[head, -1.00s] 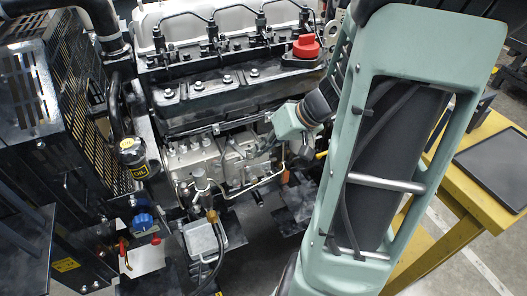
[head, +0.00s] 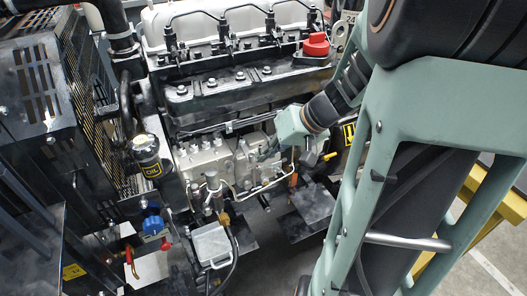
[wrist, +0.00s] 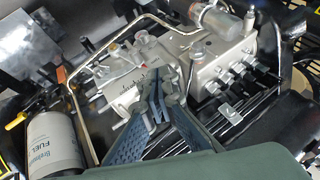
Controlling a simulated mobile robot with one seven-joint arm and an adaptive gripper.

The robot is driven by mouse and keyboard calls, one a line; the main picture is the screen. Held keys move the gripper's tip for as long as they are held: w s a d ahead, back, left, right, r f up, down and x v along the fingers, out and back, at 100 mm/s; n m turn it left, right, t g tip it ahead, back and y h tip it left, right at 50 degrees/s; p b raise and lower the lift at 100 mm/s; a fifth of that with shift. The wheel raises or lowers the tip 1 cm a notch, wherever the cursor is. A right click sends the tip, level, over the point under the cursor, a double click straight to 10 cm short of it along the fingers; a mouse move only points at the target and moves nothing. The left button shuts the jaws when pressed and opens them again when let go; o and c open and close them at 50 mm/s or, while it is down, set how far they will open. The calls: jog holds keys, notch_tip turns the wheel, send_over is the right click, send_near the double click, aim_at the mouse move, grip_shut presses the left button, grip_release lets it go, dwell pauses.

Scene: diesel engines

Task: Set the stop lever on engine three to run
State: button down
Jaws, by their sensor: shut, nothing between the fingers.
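A diesel engine with a silver fuel injection pump (head: 205,160) on its near side stands in front of me. The pump also shows in the wrist view (wrist: 217,62), with a plate of small lettering and red marks on its governor housing (wrist: 118,88). My gripper (head: 264,155) reaches in from the right, at the right end of the pump. In the wrist view my gripper's fingers (wrist: 155,86) are shut with nothing between them, close over the housing beside the plate. I cannot pick out the stop lever for certain; the fingers hide part of the housing. Contact cannot be told.
A thin metal pipe (wrist: 78,118) loops around the pump near a white fuel filter (wrist: 54,140). A red cap (head: 317,44) sits on the engine top. A yellow bench (head: 512,203) is at right.

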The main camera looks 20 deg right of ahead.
jog(key=shift+s+a+b, duration=0.2)
jog(key=shift+a+b, duration=0.6)
jog(key=shift+a, duration=0.45)
jog(key=shift+d+f, duration=0.1)
jog(key=shift+d, duration=0.05)
